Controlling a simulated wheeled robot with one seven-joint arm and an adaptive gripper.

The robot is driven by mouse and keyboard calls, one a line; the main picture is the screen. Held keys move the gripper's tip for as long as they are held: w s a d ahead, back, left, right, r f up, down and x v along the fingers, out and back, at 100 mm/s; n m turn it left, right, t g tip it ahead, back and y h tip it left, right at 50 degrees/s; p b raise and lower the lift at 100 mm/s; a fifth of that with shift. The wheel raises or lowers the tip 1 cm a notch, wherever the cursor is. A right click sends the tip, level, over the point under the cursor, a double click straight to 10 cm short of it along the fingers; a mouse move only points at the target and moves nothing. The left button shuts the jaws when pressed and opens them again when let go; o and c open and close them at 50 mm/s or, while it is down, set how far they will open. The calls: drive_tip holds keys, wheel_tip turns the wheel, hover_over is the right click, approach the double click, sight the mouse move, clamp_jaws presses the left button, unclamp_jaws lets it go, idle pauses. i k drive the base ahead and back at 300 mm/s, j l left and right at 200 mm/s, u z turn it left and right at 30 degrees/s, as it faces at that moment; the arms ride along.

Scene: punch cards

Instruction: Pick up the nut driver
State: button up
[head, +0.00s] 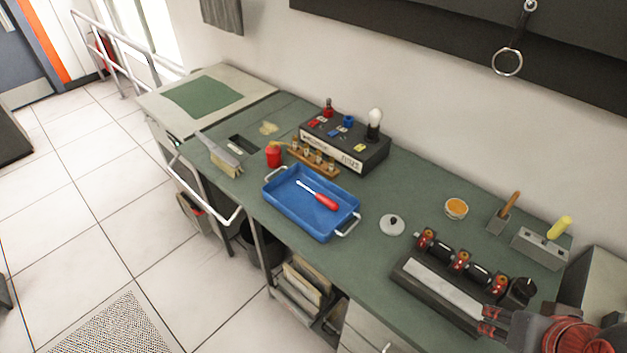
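The nut driver (319,196) has a red handle and a thin pale metal shaft. It lies inside a blue tray (284,211) with metal handles on the green-topped bench. The handle points to the lower right and the shaft to the upper left. My gripper (484,320) is at the bottom right, over the bench's near right part, well away from the tray. Its two fingers appear apart with nothing between them. Part of my gripper is cut off by the picture edge.
Behind the tray stand a black box (346,150) with a bulb and a wooden rack (313,162). A red container (274,156) and a brush (222,158) are to its left.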

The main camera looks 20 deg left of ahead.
sight(327, 201)
drive_tip(key=u, duration=1.2)
drive_tip(key=j, duration=0.45)
drive_tip(key=i+j+z, duration=0.1)
drive_tip(key=j, duration=0.25)
drive_tip(key=i+j+z, duration=0.1)
drive_tip(key=j, duration=0.3)
drive_tip(key=i+j+z, duration=0.1)
drive_tip(key=j, duration=0.25)
drive_tip(key=i+j+z, duration=0.15)
drive_tip(key=j, duration=0.25)
drive_tip(key=i+j+z, duration=0.1)
drive_tip(key=j, duration=0.35)
drive_tip(key=i+j+z, duration=0.1)
drive_tip(key=i, duration=0.3)
drive_tip(key=i+j+z, duration=0.1)
drive_tip(key=i, duration=0.25)
drive_tip(key=i+j+z, duration=0.1)
drive_tip(key=i, duration=0.3)
drive_tip(key=j, duration=0.1)
